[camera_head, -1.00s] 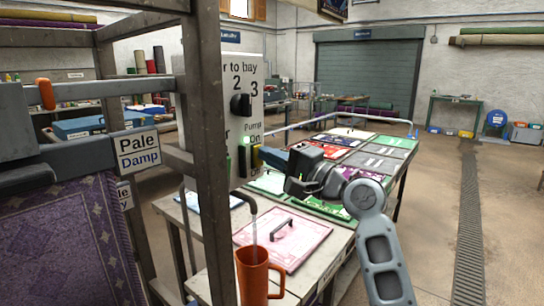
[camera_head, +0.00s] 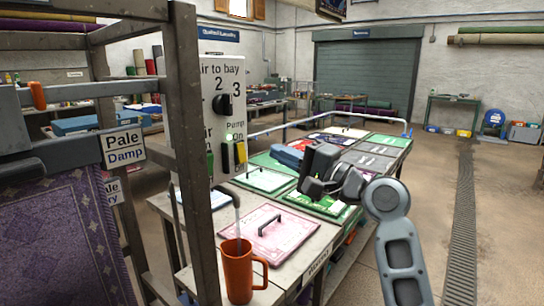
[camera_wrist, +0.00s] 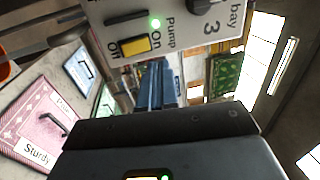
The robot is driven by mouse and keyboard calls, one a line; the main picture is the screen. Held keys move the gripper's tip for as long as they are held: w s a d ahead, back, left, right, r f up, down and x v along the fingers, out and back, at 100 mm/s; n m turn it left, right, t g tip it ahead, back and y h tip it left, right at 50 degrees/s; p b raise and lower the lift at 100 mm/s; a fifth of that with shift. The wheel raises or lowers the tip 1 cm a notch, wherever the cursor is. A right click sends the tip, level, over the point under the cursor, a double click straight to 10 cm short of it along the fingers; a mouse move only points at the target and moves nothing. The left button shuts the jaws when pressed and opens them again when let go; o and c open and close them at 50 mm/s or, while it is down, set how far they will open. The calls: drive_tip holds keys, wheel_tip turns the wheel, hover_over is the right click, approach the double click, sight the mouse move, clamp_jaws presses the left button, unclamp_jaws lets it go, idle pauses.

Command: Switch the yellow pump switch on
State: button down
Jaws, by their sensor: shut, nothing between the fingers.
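The yellow pump switch (camera_head: 240,152) is on the lower right of a pale control panel (camera_head: 207,110). The wrist view shows it larger (camera_wrist: 135,46), between the labels On and Off, with a lit green lamp (camera_wrist: 155,23) by the word Pump. I cannot tell surely which way the switch is tipped. My gripper (camera_head: 283,157) has blue fingers, shut and empty, to the right of the switch and apart from it. The fingers also show in the wrist view (camera_wrist: 152,84), below the panel's edge.
A dark rotary knob (camera_head: 222,104) is above the switch. An orange mug (camera_head: 240,272) and a pink board (camera_head: 268,232) are on the bench below.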

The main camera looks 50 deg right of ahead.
drive_tip(key=s, duration=0.3)
drive_tip(key=s+r, duration=0.1)
drive_tip(key=s, duration=0.1)
drive_tip(key=shift+s+d+b, duration=0.1)
drive_tip(key=shift+s+b, duration=0.2)
drive_tip(key=shift+b, duration=0.05)
drive_tip(key=s+a+f+n+g+h, duration=0.1)
drive_tip(key=s+a+f, duration=0.1)
drive_tip(key=a+f, duration=0.35)
drive_tip(key=s+a+f+n+g+h, duration=0.1)
drive_tip(key=s+a+f, duration=0.1)
drive_tip(key=f, duration=0.6)
drive_tip(key=s+a+f+n+g+h, duration=0.1)
drive_tip(key=s+a+f+g, duration=0.2)
drive_tip(key=f, duration=0.4)
drive_tip(key=s+a+f+n, duration=0.1)
drive_tip(key=s+a+n, duration=0.3)
drive_tip(key=s, duration=0.3)
drive_tip(key=s+a+f+n+y, duration=0.1)
drive_tip(key=s+a+n, duration=0.3)
drive_tip(key=s, duration=0.3)
drive_tip(key=s+a+f+n+y, duration=0.1)
drive_tip(key=s+a+f+n, duration=0.1)
drive_tip(key=s+a+n, duration=0.2)
drive_tip(key=s+n, duration=0.2)
drive_tip(key=s, duration=0.2)
drive_tip(key=shift+a+n, duration=0.15)
drive_tip(key=shift+n, duration=0.15)
